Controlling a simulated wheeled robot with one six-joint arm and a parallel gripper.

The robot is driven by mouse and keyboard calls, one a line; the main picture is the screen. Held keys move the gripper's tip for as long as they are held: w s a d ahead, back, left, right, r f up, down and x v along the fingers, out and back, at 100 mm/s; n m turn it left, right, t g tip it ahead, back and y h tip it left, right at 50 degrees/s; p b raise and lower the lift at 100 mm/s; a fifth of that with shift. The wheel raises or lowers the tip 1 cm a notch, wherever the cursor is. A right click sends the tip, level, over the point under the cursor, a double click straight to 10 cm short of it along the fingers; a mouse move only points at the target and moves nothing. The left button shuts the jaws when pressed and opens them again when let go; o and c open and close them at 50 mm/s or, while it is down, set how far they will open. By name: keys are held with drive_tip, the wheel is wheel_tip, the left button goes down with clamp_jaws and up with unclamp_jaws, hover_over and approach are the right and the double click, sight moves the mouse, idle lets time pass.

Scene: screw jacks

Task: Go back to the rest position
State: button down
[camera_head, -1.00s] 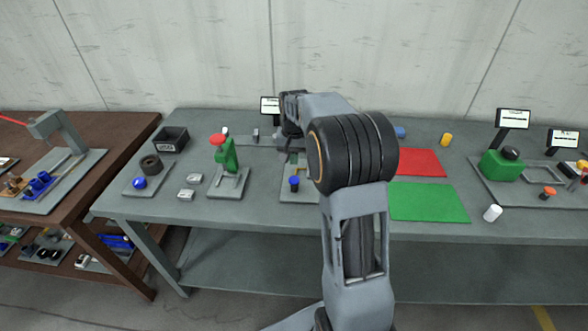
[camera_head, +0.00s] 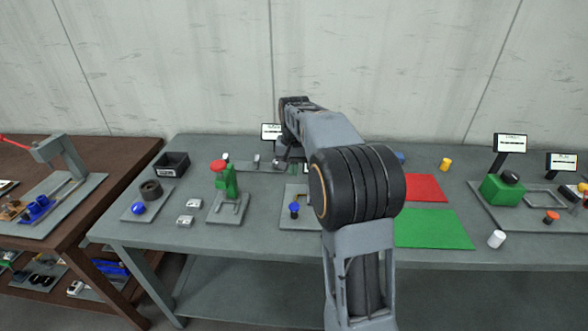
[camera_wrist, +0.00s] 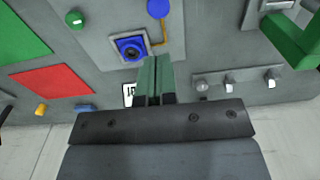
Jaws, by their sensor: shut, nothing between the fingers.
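My gripper (camera_wrist: 154,82) is shut and empty in the wrist view, its two green-grey fingers side by side above the grey table. A blue square part with a round dark opening (camera_wrist: 131,47) lies just beyond the fingertips, on a grey plate. A blue round knob (camera_wrist: 158,8) is near it, beside a thin orange-brown bracket. In the head view my arm extends over the middle of the table, and its links largely hide the gripper. A green screw jack with a red top (camera_head: 224,178) stands on its plate left of the arm. A blue-topped piece (camera_head: 294,209) stands beside the arm.
Red (camera_head: 424,188) and green (camera_head: 433,228) mats lie right of my arm. A green block (camera_head: 501,189) stands farther right, near small screens. A black bin (camera_head: 171,163) is at the back left. A brown table (camera_head: 105,213) adjoins on the left.

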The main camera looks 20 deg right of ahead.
idle(0.3)
drive_tip(key=s+a+n+t, duration=0.1)
drive_tip(key=s+a+n, duration=0.1)
drive_tip(key=s, duration=0.5)
drive_tip(key=s+a+f+n+t, duration=0.1)
drive_tip(key=s+a+n, duration=0.1)
drive_tip(key=s+a, duration=0.3)
drive_tip(key=s+a+f+n+t, duration=0.1)
drive_tip(key=s+a, duration=0.2)
drive_tip(key=s, duration=0.7)
drive_tip(key=shift+a+n+t, duration=0.25)
drive_tip(key=shift+n+t, duration=0.15)
drive_tip(key=shift+d, duration=0.1)
idle(1.6)
